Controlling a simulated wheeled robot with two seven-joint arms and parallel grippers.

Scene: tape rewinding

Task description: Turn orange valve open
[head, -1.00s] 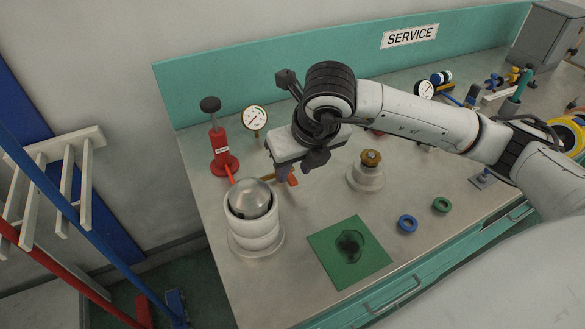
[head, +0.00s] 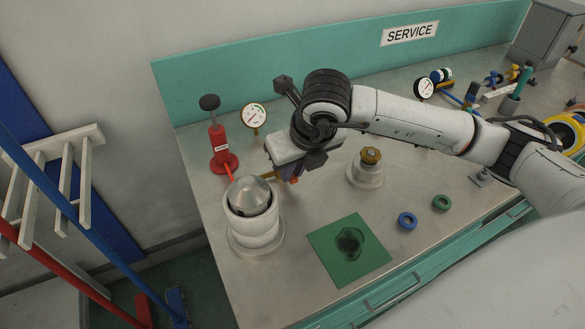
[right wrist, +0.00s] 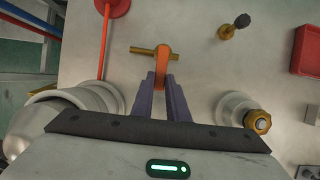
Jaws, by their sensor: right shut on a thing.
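The orange valve handle (right wrist: 163,55) sits on a short brass pipe (right wrist: 141,51) in the right wrist view. In the head view only a small orange part of the handle (head: 294,180) shows under my right gripper, with the brass pipe (head: 268,176) to its left. My right gripper (right wrist: 162,82) is shut on the handle, its two purple fingers on either side of it. In the head view my right gripper (head: 286,174) hides most of the valve. My left gripper is in neither view.
A white cylinder with a metal dome (head: 250,195) stands left of the valve. A red pump (head: 221,150) and a gauge (head: 254,117) are behind. A white fitting with a brass knob (head: 371,157) is to the right. A green mat (head: 330,265) lies in front.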

